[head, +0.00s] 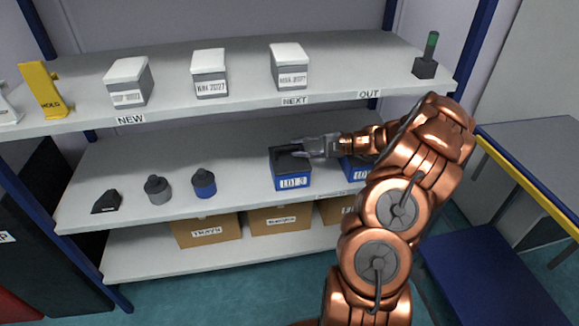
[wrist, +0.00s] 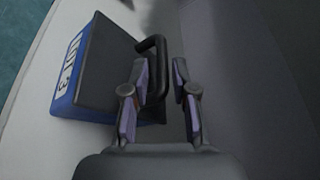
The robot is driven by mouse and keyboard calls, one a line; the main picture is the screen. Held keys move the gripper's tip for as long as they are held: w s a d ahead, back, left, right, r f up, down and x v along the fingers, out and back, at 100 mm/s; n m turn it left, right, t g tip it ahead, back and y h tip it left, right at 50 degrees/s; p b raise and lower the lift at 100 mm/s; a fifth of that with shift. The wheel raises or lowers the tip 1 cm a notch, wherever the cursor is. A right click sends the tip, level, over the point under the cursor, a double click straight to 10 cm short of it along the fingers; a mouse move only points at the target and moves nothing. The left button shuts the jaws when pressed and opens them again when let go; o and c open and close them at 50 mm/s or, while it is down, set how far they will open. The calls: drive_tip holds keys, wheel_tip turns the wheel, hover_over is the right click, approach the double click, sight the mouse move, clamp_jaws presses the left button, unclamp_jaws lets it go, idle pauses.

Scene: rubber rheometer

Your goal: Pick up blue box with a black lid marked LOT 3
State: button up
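The blue box (head: 291,183) with a black lid (head: 291,157) and a white LOT 3 label stands on the middle shelf in the head view. In the wrist view the same blue box (wrist: 62,88) is at the left, its black lid (wrist: 108,65) bearing a dark loop handle (wrist: 158,62). My gripper (wrist: 160,95) is open, and the handle's bar appears between its fingers, nearer the left one. I cannot tell whether they touch. In the head view my gripper (head: 300,150) is at the lid, coming from the right, and partly hides it.
Another blue box (head: 355,170) stands just right, partly hidden by my arm. A blue-based weight (head: 204,184) and a grey one (head: 157,189) are to the left. The upper shelf (head: 240,92) is overhead with white-lidded boxes. Cardboard boxes (head: 207,230) sit below.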

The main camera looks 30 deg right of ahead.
sight(294, 147)
drive_tip(key=shift+x, duration=1.85)
drive_tip(key=shift+r, duration=0.1)
drive_tip(key=shift+c, duration=0.2)
clamp_jaws()
